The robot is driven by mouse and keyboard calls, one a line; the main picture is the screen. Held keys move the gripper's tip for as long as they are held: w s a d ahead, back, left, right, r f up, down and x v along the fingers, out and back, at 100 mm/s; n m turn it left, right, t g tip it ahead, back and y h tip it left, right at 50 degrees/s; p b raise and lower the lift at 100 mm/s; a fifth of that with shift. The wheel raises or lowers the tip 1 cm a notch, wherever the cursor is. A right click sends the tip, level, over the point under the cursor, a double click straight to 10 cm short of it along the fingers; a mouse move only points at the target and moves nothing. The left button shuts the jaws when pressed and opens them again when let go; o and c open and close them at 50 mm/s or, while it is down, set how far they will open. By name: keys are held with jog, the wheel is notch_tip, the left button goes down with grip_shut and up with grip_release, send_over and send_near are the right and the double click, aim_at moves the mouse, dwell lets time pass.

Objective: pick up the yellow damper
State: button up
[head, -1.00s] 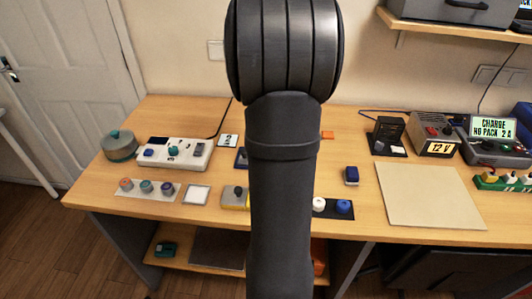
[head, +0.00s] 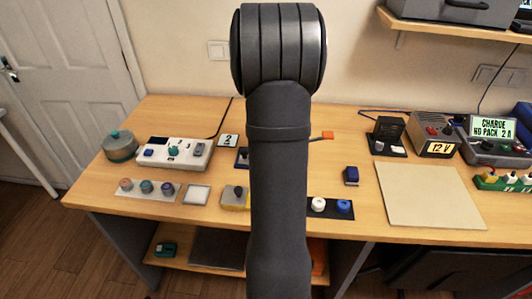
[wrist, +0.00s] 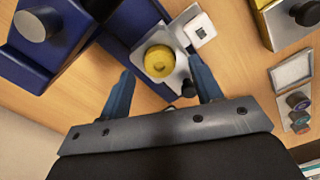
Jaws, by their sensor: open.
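My gripper (wrist: 162,68) is open, with one blue finger on either side of the damper in this view. I cannot tell whether the fingers touch it or how far above it they are. In the head view my arm hides the gripper and the damper.
In the wrist view, a dark blue device with a knob (wrist: 38,25) is at upper left and a yellow box with a black knob (wrist: 290,18) at upper right. A small white square piece (wrist: 200,30) is close by. In the head view, a beige mat (head: 430,195) is clear.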

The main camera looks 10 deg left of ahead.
jog(key=shift+f, duration=0.8)
jog(key=c, duration=1.1)
jog(key=shift+o, duration=0.2)
jog(key=shift+r, duration=0.15)
